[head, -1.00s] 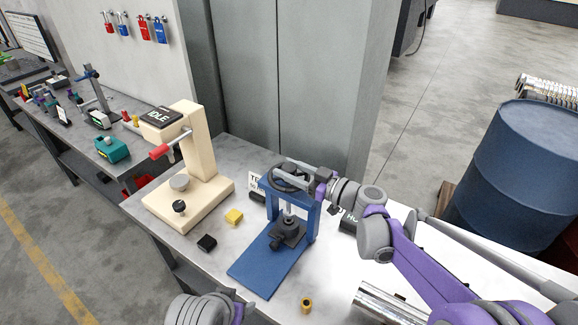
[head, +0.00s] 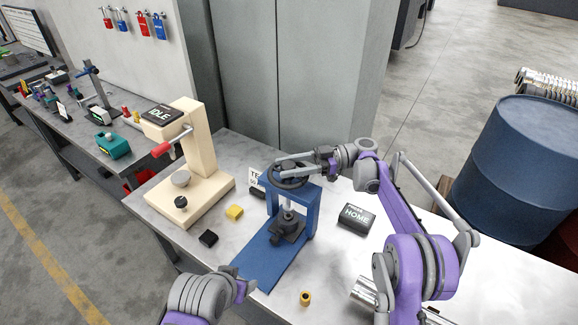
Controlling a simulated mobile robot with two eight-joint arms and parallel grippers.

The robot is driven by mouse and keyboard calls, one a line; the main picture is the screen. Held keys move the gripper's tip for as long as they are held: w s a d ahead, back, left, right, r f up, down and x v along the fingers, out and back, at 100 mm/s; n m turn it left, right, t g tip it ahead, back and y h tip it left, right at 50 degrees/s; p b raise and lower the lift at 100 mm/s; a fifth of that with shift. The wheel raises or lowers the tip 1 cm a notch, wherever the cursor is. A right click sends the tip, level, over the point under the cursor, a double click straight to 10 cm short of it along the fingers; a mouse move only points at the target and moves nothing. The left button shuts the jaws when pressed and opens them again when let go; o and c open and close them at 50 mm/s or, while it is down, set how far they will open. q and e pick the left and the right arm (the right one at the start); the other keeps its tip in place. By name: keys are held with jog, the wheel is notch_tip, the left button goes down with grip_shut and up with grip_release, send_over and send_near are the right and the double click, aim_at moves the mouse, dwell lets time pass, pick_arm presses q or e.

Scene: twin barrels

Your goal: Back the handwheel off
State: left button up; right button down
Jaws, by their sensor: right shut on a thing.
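The dark handwheel (head: 289,181) sits on top of the blue press frame (head: 312,208) on the bench. My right gripper (head: 286,170) reaches in from the right and is shut on the handwheel's rim, covering part of it. Below the wheel, a pale screw runs down to a dark block (head: 287,226) on the blue base plate. I cannot tell whether the screw touches the block. My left gripper (head: 246,289) is low in the picture, left of the base plate and away from the wheel; its fingers are too unclear to judge.
A cream press (head: 205,150) with a red-tipped lever and an IDLE sign stands to the left. A yellow block (head: 235,212), a black block (head: 208,238), a brass piece (head: 305,298) and a black HOME box (head: 355,217) lie around. A blue barrel (head: 520,160) stands at right.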

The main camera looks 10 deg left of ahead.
jog(key=shift+n+g+h, duration=0.5)
jog(key=shift+n+g, duration=0.1)
jog(key=shift+g, duration=0.2)
jog(key=shift+c, duration=1.4)
grip_release()
